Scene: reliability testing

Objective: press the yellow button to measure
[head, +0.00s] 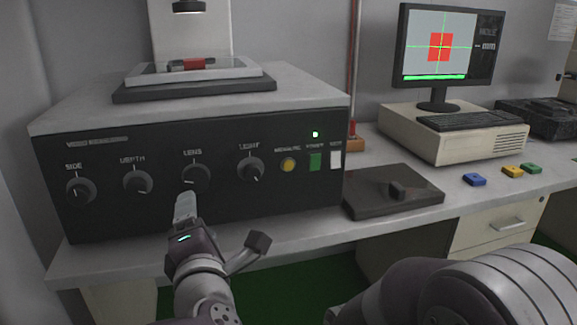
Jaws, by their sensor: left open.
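The yellow button (288,165) is a small round button on the dark front panel of the measuring machine (120,218), under a "MEASURE" label. It sits right of several black knobs and left of a green power switch (315,161). My left gripper (221,222) is open and empty in front of the panel's lower edge, below and left of the yellow button and apart from it. One finger points up near the lens knob (196,177). The monitor (447,55) shows a red square, a green cross and the word "HOLE" with dashes before "mm". My right gripper is out of view.
A red part (193,64) lies on the machine's stage. Blue (474,180), yellow (512,171) and green (531,168) pieces lie on the table. My right arm fills the lower right.

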